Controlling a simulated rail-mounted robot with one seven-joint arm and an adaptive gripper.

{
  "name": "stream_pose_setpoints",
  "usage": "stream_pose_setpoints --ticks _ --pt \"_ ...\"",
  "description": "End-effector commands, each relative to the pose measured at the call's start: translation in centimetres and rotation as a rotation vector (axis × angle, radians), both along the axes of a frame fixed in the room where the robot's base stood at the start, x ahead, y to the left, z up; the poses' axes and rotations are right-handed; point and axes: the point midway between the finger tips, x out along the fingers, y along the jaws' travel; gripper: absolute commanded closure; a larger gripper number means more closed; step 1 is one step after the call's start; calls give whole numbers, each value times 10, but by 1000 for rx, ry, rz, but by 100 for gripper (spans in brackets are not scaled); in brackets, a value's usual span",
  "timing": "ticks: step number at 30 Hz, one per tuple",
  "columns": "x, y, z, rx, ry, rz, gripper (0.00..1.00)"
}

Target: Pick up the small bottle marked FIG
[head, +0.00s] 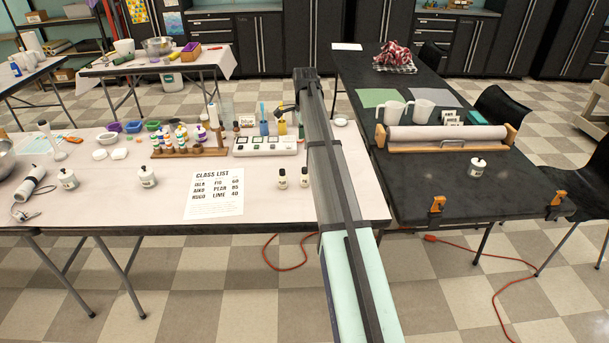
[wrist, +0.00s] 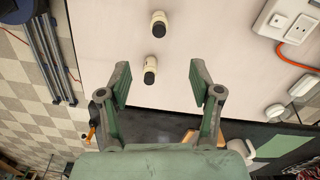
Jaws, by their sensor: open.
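Two small pale bottles with black caps stand side by side near the front edge of the pale table, left of my arm: a left bottle (head: 282,179) and a right bottle (head: 304,177). Their labels are too small to read, so I cannot tell which is marked FIG. In the wrist view, one bottle (wrist: 150,70) shows between the fingertips of my gripper (wrist: 157,82), nearer the left finger, and the other bottle (wrist: 158,23) lies beyond them. My gripper is open and empty; touching is not visible. In the head view I cannot make out the gripper.
A printed class list (head: 215,194) lies left of the bottles. A white switch box (head: 265,146) and a wooden rack of bottles (head: 188,150) stand behind. White jars (head: 147,177) are farther left. A dark table (head: 430,190) adjoins at right, with a paper roll holder (head: 445,138).

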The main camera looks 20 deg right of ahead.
Motion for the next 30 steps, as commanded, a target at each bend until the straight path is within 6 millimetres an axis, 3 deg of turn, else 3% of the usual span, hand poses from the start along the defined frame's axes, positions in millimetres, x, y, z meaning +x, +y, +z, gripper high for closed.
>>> stream_pose_setpoints --ticks 7,21,30 --pt "-2 0 -16 0 -1 -65 36" --pt "-2 0 -102 -2 0 -62 36" --pt "-2 0 -122 -2 -2 -62 36"
